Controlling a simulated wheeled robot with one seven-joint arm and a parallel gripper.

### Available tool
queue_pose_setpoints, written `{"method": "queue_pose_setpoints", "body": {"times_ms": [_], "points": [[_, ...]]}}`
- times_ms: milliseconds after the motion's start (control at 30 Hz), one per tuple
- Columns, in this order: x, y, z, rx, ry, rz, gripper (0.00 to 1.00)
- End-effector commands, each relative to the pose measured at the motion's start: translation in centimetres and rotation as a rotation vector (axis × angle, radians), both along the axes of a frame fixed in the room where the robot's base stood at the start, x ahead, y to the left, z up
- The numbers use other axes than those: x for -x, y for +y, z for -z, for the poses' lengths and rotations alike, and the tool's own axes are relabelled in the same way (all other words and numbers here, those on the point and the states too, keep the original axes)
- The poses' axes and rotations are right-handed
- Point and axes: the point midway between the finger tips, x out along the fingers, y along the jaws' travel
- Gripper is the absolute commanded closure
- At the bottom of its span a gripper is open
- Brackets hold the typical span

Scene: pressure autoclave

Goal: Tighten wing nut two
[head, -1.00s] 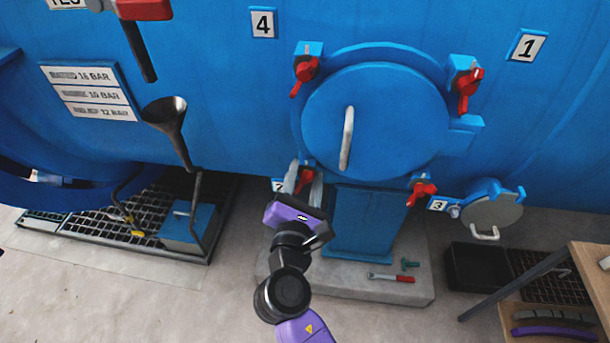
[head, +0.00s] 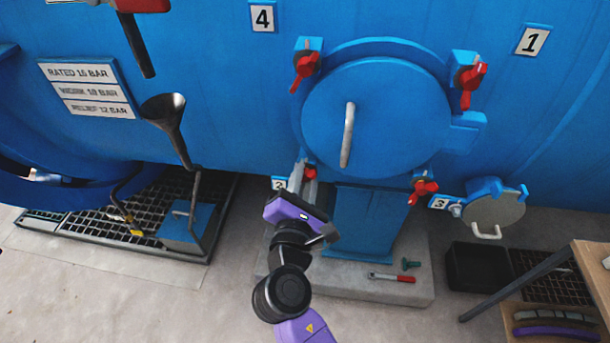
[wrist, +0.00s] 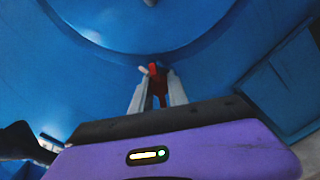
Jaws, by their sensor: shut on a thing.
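Wing nut two (head: 309,173) is red and sits at the lower left of the round blue door (head: 375,120), by the partly covered number 2 plate (head: 279,184). My gripper (head: 302,181) reaches it from below and is shut on it. In the wrist view the red wing nut (wrist: 156,86) stands between the two pale fingers (wrist: 157,93), with part of it hidden. The other red wing nuts sit at the door's upper left (head: 305,68), upper right (head: 470,82) and lower right (head: 423,190).
The door has a pale handle (head: 347,135). A blue pedestal (head: 360,225) stands below it on a concrete base, where a red-handled tool (head: 392,278) lies. A small grey hatch (head: 492,210) is at the right. A funnel (head: 167,115) and pipe are at the left.

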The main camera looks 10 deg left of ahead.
Motion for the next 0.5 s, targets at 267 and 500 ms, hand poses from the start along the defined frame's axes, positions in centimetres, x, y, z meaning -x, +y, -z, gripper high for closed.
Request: {"method": "queue_pose_setpoints", "body": {"times_ms": [267, 500], "points": [[0.01, -0.01, 0.31, -0.247, -0.009, 0.001, 1.0], [0.03, 0.02, 0.37, -0.475, -0.016, 0.0, 1.0]]}}
